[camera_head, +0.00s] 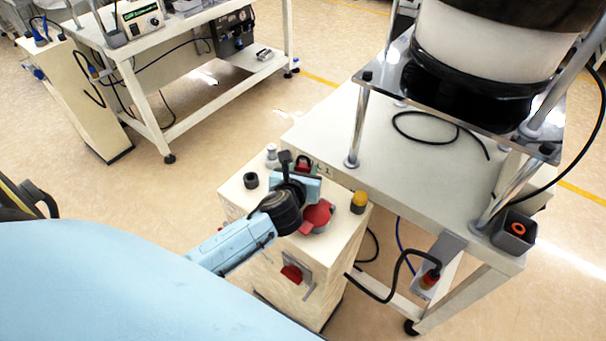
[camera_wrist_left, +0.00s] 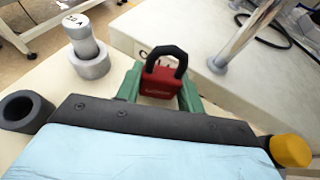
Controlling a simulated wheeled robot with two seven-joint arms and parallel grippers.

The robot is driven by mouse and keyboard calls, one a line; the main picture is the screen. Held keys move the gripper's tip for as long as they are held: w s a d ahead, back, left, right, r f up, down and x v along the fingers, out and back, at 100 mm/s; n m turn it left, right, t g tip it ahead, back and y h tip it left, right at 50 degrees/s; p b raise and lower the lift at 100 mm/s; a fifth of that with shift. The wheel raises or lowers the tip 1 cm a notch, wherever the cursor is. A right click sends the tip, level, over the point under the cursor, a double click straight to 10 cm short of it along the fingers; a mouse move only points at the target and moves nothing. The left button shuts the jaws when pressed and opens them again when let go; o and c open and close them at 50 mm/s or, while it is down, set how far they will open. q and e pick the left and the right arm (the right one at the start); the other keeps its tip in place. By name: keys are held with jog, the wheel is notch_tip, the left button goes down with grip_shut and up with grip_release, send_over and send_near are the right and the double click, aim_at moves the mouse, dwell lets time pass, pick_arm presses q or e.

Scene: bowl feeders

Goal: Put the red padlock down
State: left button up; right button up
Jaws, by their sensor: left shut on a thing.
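The red padlock (camera_wrist_left: 157,84) has a black shackle and sits upright between the green fingers of my left gripper (camera_wrist_left: 158,92) in the left wrist view. In the head view my left gripper (camera_head: 303,168) is over the far edge of the cream box top (camera_head: 238,199), beside the white table. Only a small part of the padlock shows there, behind the wrist. I cannot tell whether its underside touches the box top. My right gripper is not in view.
On the box top stand a grey metal cylinder piece (camera_head: 271,155), a black ring (camera_head: 251,180), a yellow knob (camera_head: 358,202) and a flat red piece (camera_head: 318,215). A white table (camera_head: 335,130) with a bowl feeder (camera_head: 480,60) adjoins the box at right.

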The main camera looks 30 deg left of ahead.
pick_arm(q)
jog(key=shift+f, duration=0.4)
jog(key=shift+r, duration=0.1)
jog(key=shift+f, duration=0.2)
jog(key=o, duration=1)
jog(key=shift+r, duration=0.1)
